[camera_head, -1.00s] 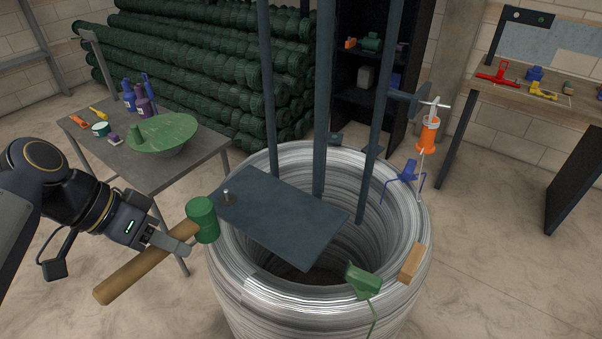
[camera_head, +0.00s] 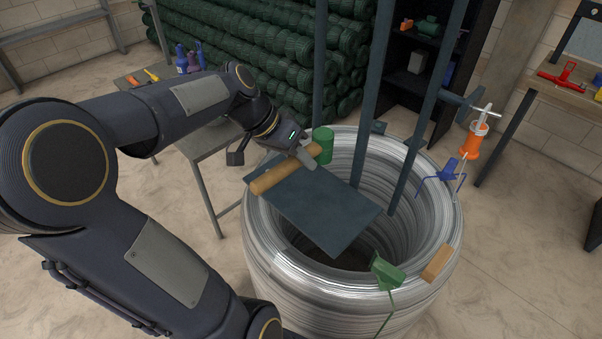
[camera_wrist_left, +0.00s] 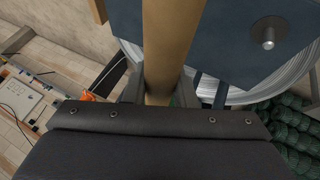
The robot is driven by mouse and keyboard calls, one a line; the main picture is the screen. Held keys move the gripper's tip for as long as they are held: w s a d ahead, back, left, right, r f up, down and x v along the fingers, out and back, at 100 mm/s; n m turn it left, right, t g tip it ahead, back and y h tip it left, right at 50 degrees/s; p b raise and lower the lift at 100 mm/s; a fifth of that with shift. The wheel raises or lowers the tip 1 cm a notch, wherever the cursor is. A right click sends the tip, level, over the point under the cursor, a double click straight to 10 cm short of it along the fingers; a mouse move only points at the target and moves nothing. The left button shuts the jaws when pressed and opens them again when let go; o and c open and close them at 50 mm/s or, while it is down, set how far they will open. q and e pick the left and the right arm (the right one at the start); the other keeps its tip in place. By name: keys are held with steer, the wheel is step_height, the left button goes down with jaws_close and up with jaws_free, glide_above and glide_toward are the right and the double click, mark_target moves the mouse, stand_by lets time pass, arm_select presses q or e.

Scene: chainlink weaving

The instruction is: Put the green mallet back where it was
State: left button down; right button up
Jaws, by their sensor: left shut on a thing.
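The green mallet has a green head (camera_head: 323,146) and a thick wooden handle (camera_head: 273,180). My left gripper (camera_head: 308,158) is shut on the handle close to the head. The handle lies across the view above the far left edge of a dark flat plate (camera_head: 325,215) on the wire coil. I cannot tell whether the mallet touches the plate. In the left wrist view the handle (camera_wrist_left: 170,45) runs up from between the fingers, with the plate (camera_wrist_left: 220,45) beyond it; the head is hidden there. My right gripper is not in view.
The large silver wire coil (camera_head: 270,255) has dark upright posts (camera_head: 375,95) in it. A green clamp-like tool (camera_head: 387,271), a wooden block (camera_head: 437,263) and a blue tool (camera_head: 448,172) sit on its rim. A grey table (camera_head: 205,142) stands behind my left arm.

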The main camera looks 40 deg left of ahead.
arm_select(q)
steer(key=shift+s+f, duration=0.15)
steer(key=shift+f, duration=1.35)
step_height(320, 180, down, 3)
steer(key=shift+f+p, duration=0.1)
steer(key=shift+p, duration=0.2)
steer(key=shift+w+f, duration=0.15)
steer(key=shift+w, duration=0.1)
steer(key=shift+f, duration=0.1)
steer(key=c, duration=1.2)
jaws_free()
steer(key=shift+o, duration=0.2)
